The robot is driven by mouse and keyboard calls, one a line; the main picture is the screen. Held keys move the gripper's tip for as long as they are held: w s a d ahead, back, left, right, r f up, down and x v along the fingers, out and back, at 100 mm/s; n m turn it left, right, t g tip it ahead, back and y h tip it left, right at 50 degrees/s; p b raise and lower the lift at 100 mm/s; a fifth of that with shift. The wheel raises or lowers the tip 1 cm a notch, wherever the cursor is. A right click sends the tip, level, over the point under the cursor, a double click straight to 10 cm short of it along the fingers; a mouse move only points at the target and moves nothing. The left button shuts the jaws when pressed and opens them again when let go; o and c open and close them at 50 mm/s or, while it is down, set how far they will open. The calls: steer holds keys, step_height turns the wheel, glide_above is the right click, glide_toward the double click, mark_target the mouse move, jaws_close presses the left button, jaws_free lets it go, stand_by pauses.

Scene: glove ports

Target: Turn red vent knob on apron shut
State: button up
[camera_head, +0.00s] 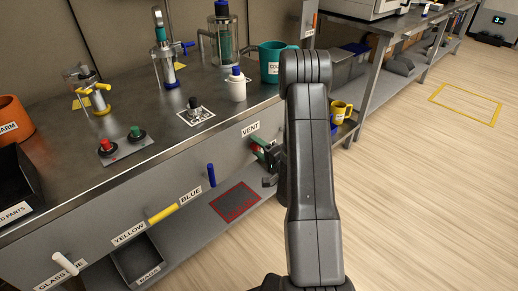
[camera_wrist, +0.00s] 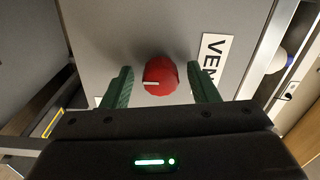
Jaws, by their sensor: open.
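The red vent knob (camera_wrist: 160,76) sits on the grey apron (camera_wrist: 120,30), with a white pointer mark toward its left side in the wrist view. A white label (camera_wrist: 209,62) reading "VEN", partly covered, is on its right there. In the head view the same label reads "VENT" (camera_head: 250,129). My gripper (camera_wrist: 160,88) is open, with one green finger on each side of the knob and a visible gap to both. In the head view my gripper (camera_head: 268,162) is at the apron below the label, and my arm hides part of it.
A blue handle (camera_head: 211,175), a yellow handle (camera_head: 163,213) and a white handle (camera_head: 65,263) stick out from the apron to the left. A teal mug (camera_head: 272,62) and a white bottle (camera_head: 236,85) stand on the bench above. The floor at right is clear.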

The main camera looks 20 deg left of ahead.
steer(key=shift+d, duration=0.1)
steer(key=p+v, duration=0.1)
steer(key=v, duration=1.2)
steer(key=shift+s+d+p, duration=0.25)
steer(key=shift+p, duration=0.05)
steer(key=shift+a, duration=0.15)
steer(key=b+x, duration=0.1)
steer(key=x, duration=1.2)
steer(key=shift+w+a+b, duration=0.25)
steer(key=shift+b, duration=0.05)
